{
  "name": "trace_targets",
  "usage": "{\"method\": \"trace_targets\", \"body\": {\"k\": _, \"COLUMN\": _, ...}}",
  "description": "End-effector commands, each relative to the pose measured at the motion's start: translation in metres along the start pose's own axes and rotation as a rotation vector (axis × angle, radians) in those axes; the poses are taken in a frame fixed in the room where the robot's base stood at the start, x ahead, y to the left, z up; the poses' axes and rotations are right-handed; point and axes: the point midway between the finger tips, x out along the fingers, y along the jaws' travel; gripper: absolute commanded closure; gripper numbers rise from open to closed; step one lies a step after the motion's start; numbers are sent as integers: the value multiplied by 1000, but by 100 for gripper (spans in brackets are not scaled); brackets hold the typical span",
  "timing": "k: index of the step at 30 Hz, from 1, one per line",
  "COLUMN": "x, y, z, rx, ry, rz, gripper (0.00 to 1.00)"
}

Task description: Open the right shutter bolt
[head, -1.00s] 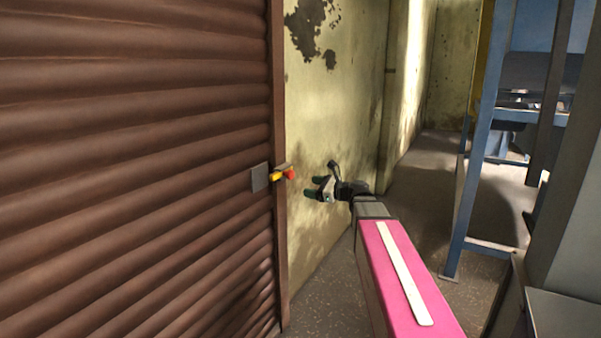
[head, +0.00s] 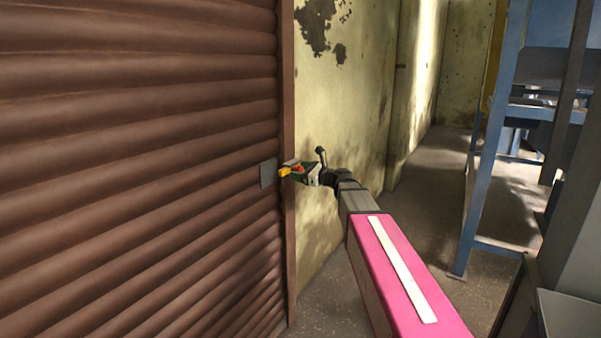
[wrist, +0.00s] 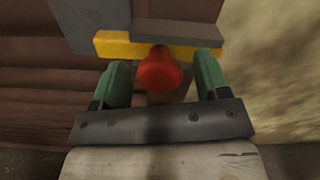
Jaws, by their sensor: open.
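The right shutter bolt is a yellow bar (wrist: 118,46) with a red knob (wrist: 160,70), mounted at the right edge of the brown slatted shutter (head: 140,150). In the head view the yellow bar (head: 285,172) shows beside a grey plate (head: 268,173), and my gripper partly covers the knob. My gripper (wrist: 160,78) is open, with one green finger on each side of the red knob. Gaps show between the knob and both fingers. In the head view my gripper (head: 304,172) is at the bolt.
A stained yellow wall (head: 345,100) stands just right of the brown shutter frame (head: 288,240). A blue metal frame (head: 485,150) stands farther right. Speckled floor (head: 335,290) lies open between the shutter and my arm.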

Motion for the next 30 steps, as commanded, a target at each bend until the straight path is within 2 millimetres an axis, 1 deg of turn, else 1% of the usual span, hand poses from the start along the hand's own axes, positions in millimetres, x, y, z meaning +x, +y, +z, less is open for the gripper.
{"method": "trace_targets", "body": {"k": 9, "x": 2, "y": 0, "z": 0, "rx": 0, "ry": 0, "rz": -1, "gripper": 31}}
{"method": "trace_targets", "body": {"k": 11, "x": 2, "y": 0, "z": 0, "rx": 0, "ry": 0, "rz": -1, "gripper": 51}}
{"method": "trace_targets", "body": {"k": 12, "x": 2, "y": 0, "z": 0, "rx": 0, "ry": 0, "rz": -1, "gripper": 64}}
{"method": "trace_targets", "body": {"k": 14, "x": 2, "y": 0, "z": 0, "rx": 0, "ry": 0, "rz": 0, "gripper": 83}}
{"method": "trace_targets", "body": {"k": 15, "x": 2, "y": 0, "z": 0, "rx": 0, "ry": 0, "rz": 0, "gripper": 96}}
{"method": "trace_targets", "body": {"k": 16, "x": 2, "y": 0, "z": 0, "rx": 0, "ry": 0, "rz": 0, "gripper": 100}}
{"method": "trace_targets", "body": {"k": 20, "x": 2, "y": -4, "z": -1, "rx": 0, "ry": 0, "rz": 0, "gripper": 100}}
{"method": "trace_targets", "body": {"k": 23, "x": 3, "y": -18, "z": -5, "rx": 0, "ry": 0, "rz": -1, "gripper": 100}}
{"method": "trace_targets", "body": {"k": 27, "x": 4, "y": -45, "z": -12, "rx": 0, "ry": 1, "rz": -2, "gripper": 100}}
{"method": "trace_targets", "body": {"k": 30, "x": 3, "y": -56, "z": -15, "rx": 0, "ry": 1, "rz": -1, "gripper": 100}}
